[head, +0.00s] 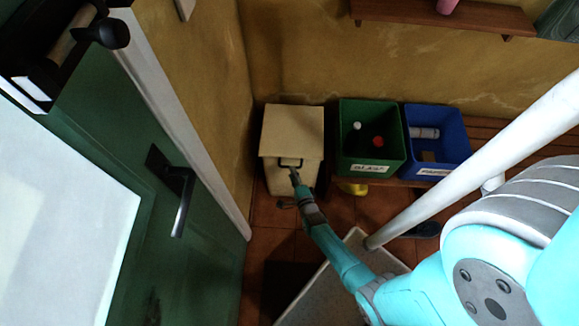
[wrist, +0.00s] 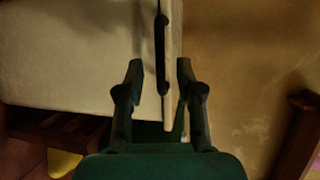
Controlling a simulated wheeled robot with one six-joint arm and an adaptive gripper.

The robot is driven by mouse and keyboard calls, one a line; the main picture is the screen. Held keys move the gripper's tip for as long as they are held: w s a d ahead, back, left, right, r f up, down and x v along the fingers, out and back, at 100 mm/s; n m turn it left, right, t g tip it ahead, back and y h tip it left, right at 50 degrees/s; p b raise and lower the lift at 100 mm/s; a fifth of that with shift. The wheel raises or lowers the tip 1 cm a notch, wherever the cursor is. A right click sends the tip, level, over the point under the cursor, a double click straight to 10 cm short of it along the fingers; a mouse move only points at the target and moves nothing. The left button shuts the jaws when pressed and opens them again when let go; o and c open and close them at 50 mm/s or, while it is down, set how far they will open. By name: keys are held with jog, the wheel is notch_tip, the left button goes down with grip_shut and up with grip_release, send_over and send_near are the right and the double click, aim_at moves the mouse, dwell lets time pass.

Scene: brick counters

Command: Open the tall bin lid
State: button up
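The tall cream bin (head: 280,180) stands in the corner by the door. Its lid (head: 293,128) lies flat on top, closed. A dark handle (head: 284,161) is on the lid's front edge. My gripper (head: 294,174) is at the front of the bin, close to the handle. In the wrist view, my gripper (wrist: 158,68) is open. Its two fingers are on either side of a pale lid edge and the dark handle (wrist: 160,45), with gaps visible on both sides. I cannot tell whether either finger touches.
A green crate (head: 342,140) and a blue crate (head: 464,145) with items inside stand right of the bin on a low bench. A green door (head: 215,260) with a black lever handle (head: 180,195) is at left. A pale tray-like surface (head: 310,300) lies below my arm.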

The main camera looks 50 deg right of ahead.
jog(key=shift+x, duration=2.2)
jog(key=shift+c, duration=0.3)
grip_shut()
